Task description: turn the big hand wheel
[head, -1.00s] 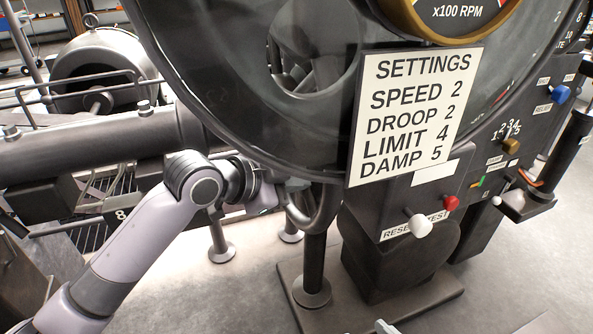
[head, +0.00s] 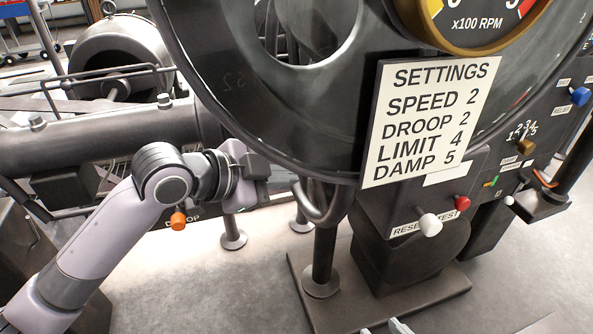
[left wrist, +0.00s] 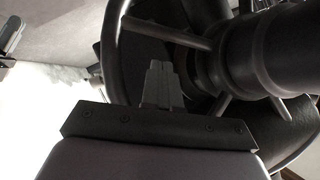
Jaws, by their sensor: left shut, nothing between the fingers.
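The big hand wheel shows in the left wrist view as a dark curved rim (left wrist: 112,45), with spokes and a thick hub (left wrist: 240,55). In the head view a curved grey tube (head: 333,205), perhaps part of its rim, shows below the large dark disc; the rest is hidden. My left gripper (head: 282,183) is left of that tube, under the disc's lower edge. In the left wrist view its fingers (left wrist: 161,75) are together and empty, in front of the wheel's opening. I cannot tell if they touch it. Pale pieces at the head view's bottom edge may be my right gripper.
A settings plate (head: 425,120) hangs before the dark disc (head: 235,95). White (head: 429,225) and red (head: 462,203) knobs stick out below it. An orange knob (head: 178,220) is near my left wrist. A post (head: 323,260) stands on a base. Bare floor lies lower left.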

